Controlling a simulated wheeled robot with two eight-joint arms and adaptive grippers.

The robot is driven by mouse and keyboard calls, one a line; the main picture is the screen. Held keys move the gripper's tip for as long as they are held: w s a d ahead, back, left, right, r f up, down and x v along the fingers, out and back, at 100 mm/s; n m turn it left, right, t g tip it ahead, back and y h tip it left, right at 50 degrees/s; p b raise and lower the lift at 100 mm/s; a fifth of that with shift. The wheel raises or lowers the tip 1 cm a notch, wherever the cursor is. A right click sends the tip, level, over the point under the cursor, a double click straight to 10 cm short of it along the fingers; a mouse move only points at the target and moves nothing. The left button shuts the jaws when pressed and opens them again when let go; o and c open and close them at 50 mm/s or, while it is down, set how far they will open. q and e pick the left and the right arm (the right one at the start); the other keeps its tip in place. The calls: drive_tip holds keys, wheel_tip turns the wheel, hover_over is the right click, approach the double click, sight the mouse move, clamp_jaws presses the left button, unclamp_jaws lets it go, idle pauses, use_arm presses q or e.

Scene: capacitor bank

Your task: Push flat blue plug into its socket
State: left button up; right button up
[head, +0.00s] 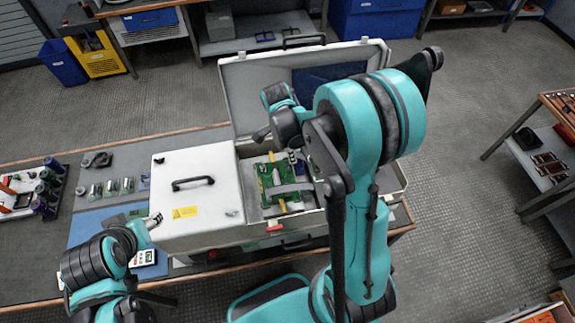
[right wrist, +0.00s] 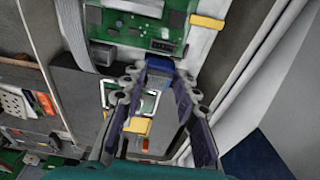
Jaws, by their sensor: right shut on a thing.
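The flat blue plug (right wrist: 160,66) is in the right wrist view, held between the fingertips of my right gripper (right wrist: 159,78), which is shut on it. Just beyond the plug is a green circuit board (right wrist: 125,28) with a dark connector (right wrist: 163,46) near its edge, which looks like the socket. A small gap seems to show between plug and connector, but I cannot tell for certain. In the head view the green board (head: 268,180) lies inside the open case, partly behind my right arm. My left gripper (head: 153,219) is beside the white box; its jaws are too small to read.
A white box with a black handle (head: 193,183) stands left of the board. The open case lid (head: 262,90) rises behind. A grey ribbon cable (right wrist: 101,54) runs beside the board in the right wrist view. Small parts (head: 110,187) lie on the bench at left.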

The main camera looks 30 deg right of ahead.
drive_tip(key=shift+w+a, duration=0.1)
drive_tip(key=shift+a, duration=0.5)
drive_tip(key=shift+f, duration=0.1)
drive_tip(key=shift+f+b, duration=0.85)
drive_tip(key=shift+b, duration=0.1)
drive_tip(key=shift+f+b, duration=0.55)
drive_tip(key=shift+f, duration=0.05)
drive_tip(key=o, duration=1.2)
drive_tip(key=shift+r, duration=0.15)
drive_tip(key=r, duration=0.4)
drive_tip(key=a+r, duration=0.1)
drive_tip(key=r, duration=0.6)
drive_tip(key=shift+w+a+r, duration=0.2)
drive_tip(key=shift+a+r, duration=0.15)
drive_tip(key=shift+f, duration=0.1)
